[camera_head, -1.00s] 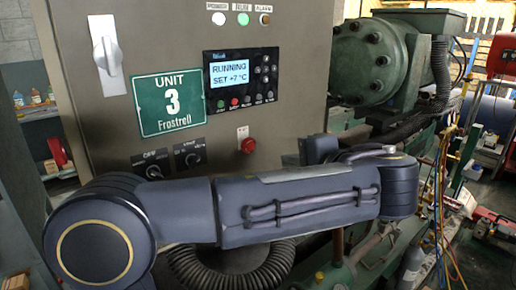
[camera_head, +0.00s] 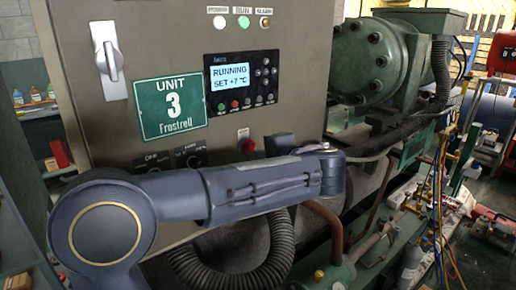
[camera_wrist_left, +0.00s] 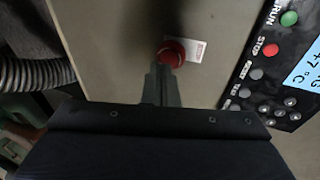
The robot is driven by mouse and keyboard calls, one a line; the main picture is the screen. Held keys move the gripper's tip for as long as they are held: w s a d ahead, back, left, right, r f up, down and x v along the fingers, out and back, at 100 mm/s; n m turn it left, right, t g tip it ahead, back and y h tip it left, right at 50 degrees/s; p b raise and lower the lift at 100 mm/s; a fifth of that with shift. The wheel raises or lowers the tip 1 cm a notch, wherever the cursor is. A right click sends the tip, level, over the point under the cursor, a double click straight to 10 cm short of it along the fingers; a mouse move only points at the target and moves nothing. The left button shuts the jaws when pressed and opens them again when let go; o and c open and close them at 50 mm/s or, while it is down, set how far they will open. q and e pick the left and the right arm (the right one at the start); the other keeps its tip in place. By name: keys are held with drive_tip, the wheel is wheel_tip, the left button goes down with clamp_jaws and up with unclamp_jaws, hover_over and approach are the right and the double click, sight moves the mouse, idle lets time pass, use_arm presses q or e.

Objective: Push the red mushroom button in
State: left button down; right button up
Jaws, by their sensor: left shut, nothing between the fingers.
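The red mushroom button (camera_head: 248,146) is on the front of the grey control cabinet, below the display panel, with a small pale label by it. It also shows in the left wrist view (camera_wrist_left: 172,52), just past the fingertips. My left gripper (camera_wrist_left: 161,70) is shut and empty, its fingers pointing at the button and covering part of its lower edge. I cannot tell whether the fingertips touch it. In the head view my left arm crosses in front of the cabinet, below the button, and the fingers are not clear there. My right gripper is not in view.
The display panel (camera_head: 241,80) with small buttons sits above the red button. Two rotary switches (camera_head: 190,156) are to its left, partly behind my arm. A green Unit 3 sign (camera_head: 170,103) is above them. Green machinery with pipes (camera_head: 374,60) stands at right.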

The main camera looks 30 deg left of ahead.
sight(248, 147)
use_arm(q)
drive_tip(key=shift+w+a, duration=0.35)
drive_tip(key=shift+a, duration=0.2)
drive_tip(key=shift+w+a, duration=0.3)
drive_tip(key=shift+a, duration=0.25)
